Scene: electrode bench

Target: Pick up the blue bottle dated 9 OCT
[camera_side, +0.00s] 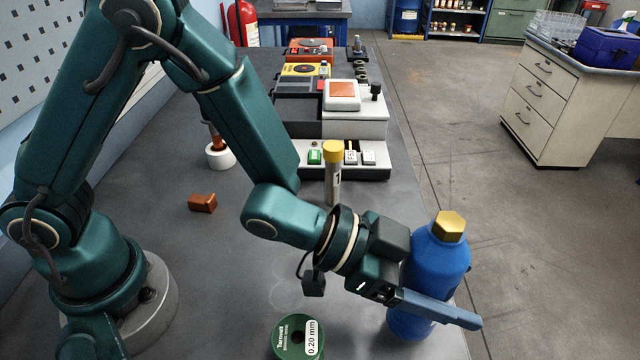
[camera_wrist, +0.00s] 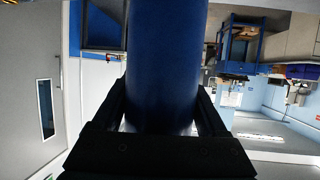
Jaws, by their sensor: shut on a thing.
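A blue bottle (camera_side: 436,258) with a gold hexagonal cap stands upright at the right front of the bench in the side view. My gripper (camera_side: 440,308) is around its body, with one blue-grey finger crossing the bottle's near side. In the wrist view the blue bottle (camera_wrist: 165,70) fills the middle between the two dark fingers of my gripper (camera_wrist: 165,120). My gripper is shut on it. No date label shows on the bottle in either view. I cannot tell whether its base touches the bench.
A green spool (camera_side: 298,338) marked 0.20 mm lies at the front. A yellow-capped tube (camera_side: 333,172) stands behind my wrist. A brown block (camera_side: 203,203) and a white round holder (camera_side: 220,155) are at left. Instruments (camera_side: 345,125) line the back. The bench's right edge is close to the bottle.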

